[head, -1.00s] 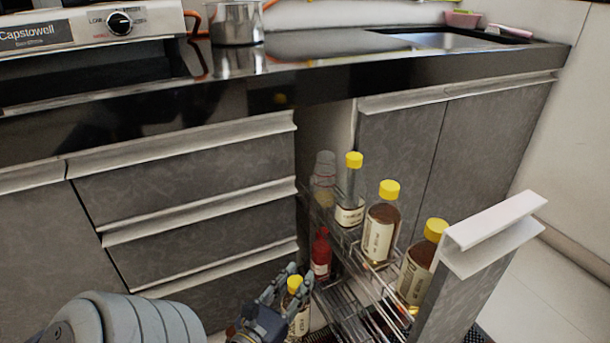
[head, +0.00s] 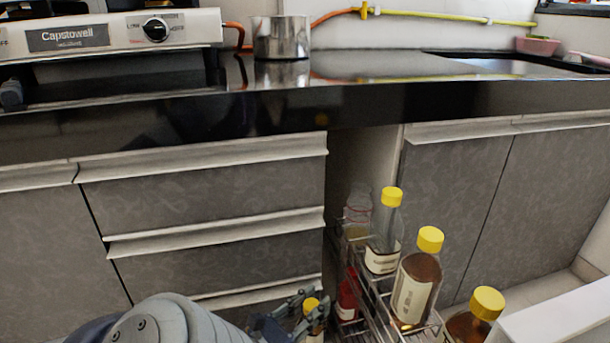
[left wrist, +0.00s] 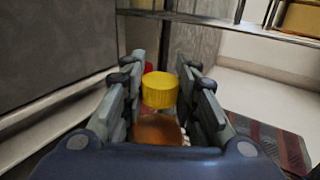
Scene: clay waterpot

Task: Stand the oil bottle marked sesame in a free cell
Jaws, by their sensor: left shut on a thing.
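My left gripper (head: 292,318) is low in the head view, just left of the pull-out wire rack (head: 378,312). It is shut on a yellow-capped oil bottle (head: 311,306). In the left wrist view the held bottle's yellow cap and amber body (left wrist: 160,90) sit between the two fingers. Its label cannot be read. On the rack stand a nearly clear yellow-capped bottle (head: 384,236), an amber one (head: 416,285) and another amber one (head: 466,324) by the rack front. Their labels are too small to read. The free cell cannot be made out. My right gripper is not in view.
A clear jar (head: 358,212) and a red bottle (head: 348,296) stand farther left in the rack. The white-topped rack front (head: 560,318) is at lower right. Drawers (head: 215,245) with protruding handles are on the left, under the dark counter (head: 250,110).

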